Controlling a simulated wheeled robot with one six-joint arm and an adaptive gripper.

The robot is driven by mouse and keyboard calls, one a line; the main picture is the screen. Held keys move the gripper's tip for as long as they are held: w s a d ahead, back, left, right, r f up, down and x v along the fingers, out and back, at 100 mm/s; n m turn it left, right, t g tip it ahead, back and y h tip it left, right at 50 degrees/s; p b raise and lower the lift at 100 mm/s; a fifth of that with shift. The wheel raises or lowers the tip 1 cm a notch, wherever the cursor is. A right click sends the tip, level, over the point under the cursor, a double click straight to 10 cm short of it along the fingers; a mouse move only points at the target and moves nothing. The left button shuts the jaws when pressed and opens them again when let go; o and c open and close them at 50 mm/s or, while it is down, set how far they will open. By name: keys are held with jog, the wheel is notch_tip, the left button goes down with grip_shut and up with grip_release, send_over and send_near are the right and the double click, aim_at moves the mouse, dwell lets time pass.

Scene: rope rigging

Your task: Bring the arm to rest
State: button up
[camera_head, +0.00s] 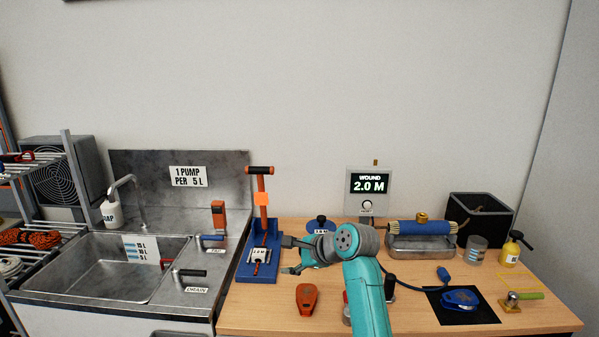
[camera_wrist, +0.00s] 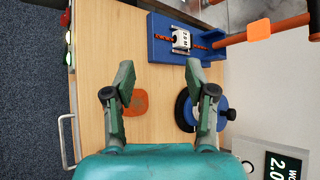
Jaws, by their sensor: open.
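My gripper (camera_head: 290,256) is open and empty, held out to the left above the wooden bench in the head view. In the wrist view my gripper (camera_wrist: 160,100) shows its two fingers spread wide, with bare bench and part of an orange tool (camera_wrist: 140,102) visible between and below them. The orange tool (camera_head: 307,299) lies on the bench in front of the gripper in the head view. A blue press (camera_head: 258,262) with an orange handle stands just left of the fingers.
A sink (camera_head: 105,270) is at the left. A display (camera_head: 367,190) reads WOUND 2.0 M at the back. A blue roller in a tray (camera_head: 420,245), a black bin (camera_head: 480,217), a yellow bottle (camera_head: 511,250) and a black mat (camera_head: 480,308) occupy the right side.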

jog(key=s+d+f+n+t+h, duration=0.1)
jog(key=s+d+f, duration=0.3)
jog(key=f, duration=0.5)
jog(key=s+d+f+n+t+h, duration=0.1)
jog(key=s+d+f, duration=0.1)
jog(key=s+f, duration=0.55)
jog(key=s+d+f+n+t+h, duration=0.1)
jog(key=s+d+f, duration=0.3)
jog(key=f, duration=0.6)
jog(key=s+d+f+n+t+h, duration=0.1)
jog(key=s+d+f+h, duration=0.2)
jog(key=s, duration=0.8)
jog(key=s+d+f+n+t, duration=0.1)
jog(key=s+d, duration=0.1)
jog(key=s, duration=0.4)
jog(key=s+d+f+n, duration=0.1)
jog(key=s+d+n, duration=0.1)
jog(key=s, duration=0.4)
jog(key=s+d+r+n+t+h, duration=0.1)
jog(key=s+r+n, duration=0.1)
jog(key=s+r, duration=0.3)
jog(key=s+d+r+n+t, duration=0.1)
jog(key=s+r+n, duration=0.2)
jog(key=s, duration=0.9)
jog(key=s+d+r+n+h, duration=0.1)
jog(key=s+d+r+n, duration=0.1)
jog(key=s+r, duration=0.5)
jog(key=shift+s+r+n+t+h, duration=0.3)
jog(key=shift+s+n+t, duration=0.1)
jog(key=shift+s+n, duration=0.35)
